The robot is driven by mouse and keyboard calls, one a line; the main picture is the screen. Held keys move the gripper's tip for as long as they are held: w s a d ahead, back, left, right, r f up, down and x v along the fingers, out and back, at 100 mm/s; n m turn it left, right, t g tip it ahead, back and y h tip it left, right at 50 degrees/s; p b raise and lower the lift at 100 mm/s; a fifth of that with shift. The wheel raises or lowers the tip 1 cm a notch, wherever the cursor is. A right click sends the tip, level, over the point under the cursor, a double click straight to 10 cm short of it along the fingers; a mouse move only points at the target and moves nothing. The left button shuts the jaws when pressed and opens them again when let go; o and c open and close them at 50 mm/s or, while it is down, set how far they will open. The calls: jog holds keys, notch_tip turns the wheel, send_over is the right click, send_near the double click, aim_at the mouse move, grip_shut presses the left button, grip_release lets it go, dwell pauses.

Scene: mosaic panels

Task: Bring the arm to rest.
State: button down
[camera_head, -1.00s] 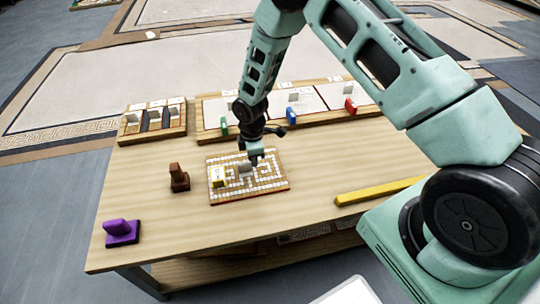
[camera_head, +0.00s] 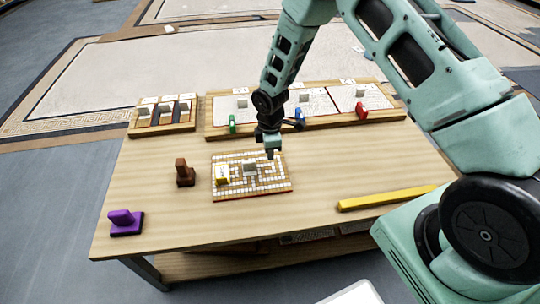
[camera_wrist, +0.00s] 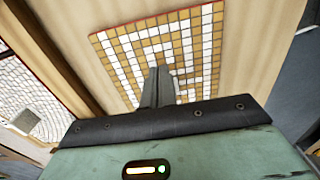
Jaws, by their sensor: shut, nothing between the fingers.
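My gripper (camera_head: 270,152) hangs over the right back part of the mosaic panel (camera_head: 265,189) in the head view, with its fingers together and empty. In the wrist view my gripper (camera_wrist: 163,72) shows shut fingers in front of the white and tan tiled panel (camera_wrist: 205,48). My arm reaches in from the upper right, bent over the table. The exact gap between fingertips and panel is hard to tell.
A wooden table (camera_head: 150,190) carries a brown stamp-like block (camera_head: 185,174), a purple block (camera_head: 125,222) and a yellow bar (camera_head: 390,198). At the back stand a slotted rack (camera_head: 163,114) and a long board (camera_head: 215,130) with green, blue and red pieces.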

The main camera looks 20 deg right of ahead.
notch_tip(320, 180, up, 8)
jog(key=shift+d+f, duration=0.15)
jog(key=shift+f, duration=0.1)
jog(key=s+a+r+m+p, duration=0.3)
jog(key=s+a+r+p, duration=0.15)
jog(key=s+r, duration=0.75)
jog(key=s+a+r+m+p, duration=0.2)
jog(key=s+a+r+p, duration=0.35)
jog(key=r, duration=0.95)
jog(key=s+r+m+p, duration=0.1)
jog(key=s+r, duration=0.5)
jog(key=s, duration=0.7)
jog(key=shift+s+d+r+m+y+p, duration=0.2)
jog(key=shift+s+m+y+p, duration=0.15)
jog(key=shift+m, duration=0.55)
